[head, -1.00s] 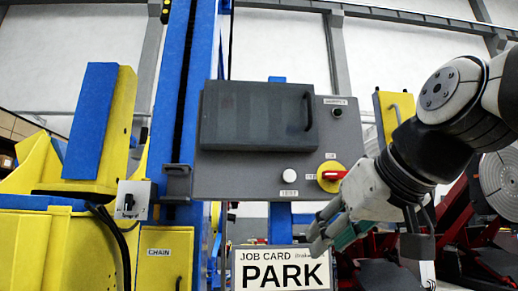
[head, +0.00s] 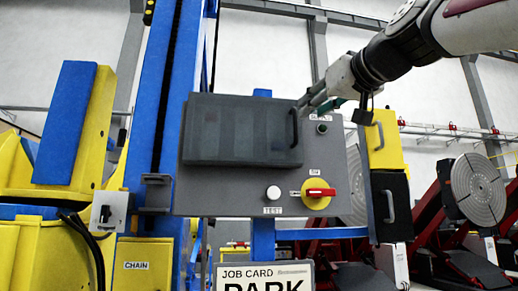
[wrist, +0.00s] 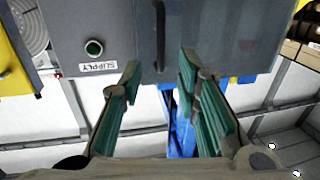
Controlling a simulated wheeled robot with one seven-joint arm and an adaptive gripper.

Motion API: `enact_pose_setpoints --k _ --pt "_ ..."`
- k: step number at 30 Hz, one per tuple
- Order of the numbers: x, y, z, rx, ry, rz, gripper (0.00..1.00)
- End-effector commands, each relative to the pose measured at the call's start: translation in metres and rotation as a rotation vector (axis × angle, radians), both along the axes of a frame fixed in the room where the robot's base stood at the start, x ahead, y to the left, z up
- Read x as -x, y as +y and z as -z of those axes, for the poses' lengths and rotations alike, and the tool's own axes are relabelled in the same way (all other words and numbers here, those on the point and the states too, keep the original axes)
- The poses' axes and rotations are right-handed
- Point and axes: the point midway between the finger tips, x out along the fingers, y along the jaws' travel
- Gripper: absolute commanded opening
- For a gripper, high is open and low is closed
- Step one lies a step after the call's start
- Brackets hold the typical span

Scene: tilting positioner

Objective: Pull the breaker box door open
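The breaker box door (head: 235,132) is a dark, smoky cover on the grey panel (head: 333,160), and it appears shut. Its dark upright bar handle (head: 295,128) is near the door's right edge. My gripper (head: 312,100) is at the handle's upper end, reaching in from the upper right. In the wrist view my gripper (wrist: 160,72) is open and empty, with green-padded fingers apart. The handle (wrist: 160,35) shows between and beyond the fingertips, lined up with the gap. I cannot tell whether any finger touches the door.
A small dark green button marked SUPPLY (wrist: 94,47) sits beside the handle. A white button (head: 273,192) and a red-and-yellow rotary switch (head: 318,193) are below the door. A blue column (head: 160,100) stands left. A job card (head: 262,277) hangs below.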

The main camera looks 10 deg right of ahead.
Motion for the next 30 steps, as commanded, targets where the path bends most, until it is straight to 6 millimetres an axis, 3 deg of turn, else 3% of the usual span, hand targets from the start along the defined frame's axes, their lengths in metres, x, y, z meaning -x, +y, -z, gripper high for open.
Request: enact_pose_setpoints --k 3,10,16,24,28,30 --pt "-0.023 0.005 0.0 0.0 0.004 -0.001 0.3" --pt "-0.055 0.011 -0.001 -0.001 0.001 -0.001 0.3" --pt "-0.066 0.014 0.0 -0.001 0.001 -0.001 0.3" --pt "-0.067 0.014 0.0 -0.001 0.0 -0.001 0.3" --pt "-0.067 0.014 0.0 -0.001 0.0 0.0 0.0" --pt "-0.067 0.014 0.0 -0.001 0.0 0.0 0.0"
